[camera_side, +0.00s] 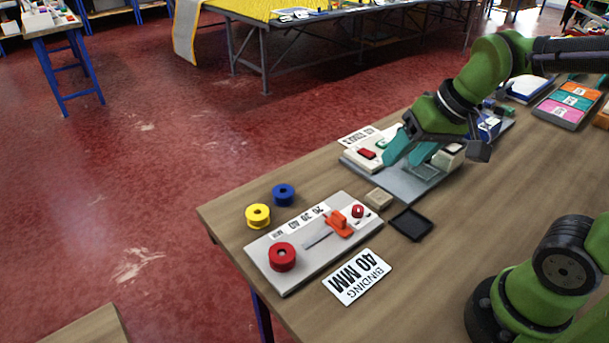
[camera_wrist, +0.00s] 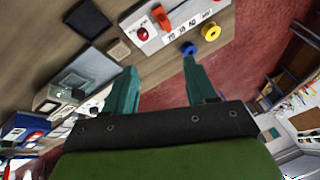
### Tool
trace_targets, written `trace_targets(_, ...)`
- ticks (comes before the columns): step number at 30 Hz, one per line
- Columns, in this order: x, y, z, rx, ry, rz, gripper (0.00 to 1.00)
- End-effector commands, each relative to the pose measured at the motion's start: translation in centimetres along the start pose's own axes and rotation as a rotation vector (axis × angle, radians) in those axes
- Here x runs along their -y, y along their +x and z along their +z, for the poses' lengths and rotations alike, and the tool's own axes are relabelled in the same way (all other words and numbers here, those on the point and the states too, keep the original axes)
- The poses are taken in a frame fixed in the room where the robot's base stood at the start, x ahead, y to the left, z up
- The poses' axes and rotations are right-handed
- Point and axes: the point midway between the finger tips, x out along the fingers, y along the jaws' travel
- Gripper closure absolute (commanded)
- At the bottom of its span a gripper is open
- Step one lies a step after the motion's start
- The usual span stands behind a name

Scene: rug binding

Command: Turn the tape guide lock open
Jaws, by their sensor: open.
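The tape guide board (camera_side: 275,235) is a light grey plate near the table's front left corner. An orange guide (camera_side: 338,224) sits on its slot beside a printed scale. The guide lock appears to be the small red knob (camera_side: 357,211) on a white plate at the board's right end. In the wrist view the knob (camera_wrist: 142,34) and orange guide (camera_wrist: 163,16) lie near the top edge. My gripper (camera_side: 408,158) has teal fingers, apart and empty, above the grey machine panel, behind and right of the knob. In the wrist view my gripper (camera_wrist: 160,65) is clear of the knob.
A red spool (camera_side: 282,257) stands on the board; yellow (camera_side: 258,216) and blue (camera_side: 283,195) spools stand beside it. A beige block (camera_side: 379,198) and black tray (camera_side: 411,224) lie right of the knob. A "BINDING 40 MM" card (camera_side: 356,276) lies in front. The grey panel (camera_side: 398,189) is under my gripper.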

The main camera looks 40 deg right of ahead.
Motion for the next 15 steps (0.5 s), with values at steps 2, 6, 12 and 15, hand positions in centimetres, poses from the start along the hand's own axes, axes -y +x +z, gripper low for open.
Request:
trace_targets(2, 0.4, 1.7, -1.6, 0.082, 0.012, 0.054, 0.44)
trace_targets(6, 0.9, 4.5, -4.1, 0.202, 0.051, 0.153, 0.44)
trace_targets(12, 1.2, 7.8, -7.0, 0.308, 0.132, 0.287, 0.44)
trace_targets(15, 1.3, 8.0, -8.1, 0.321, 0.178, 0.335, 0.44)
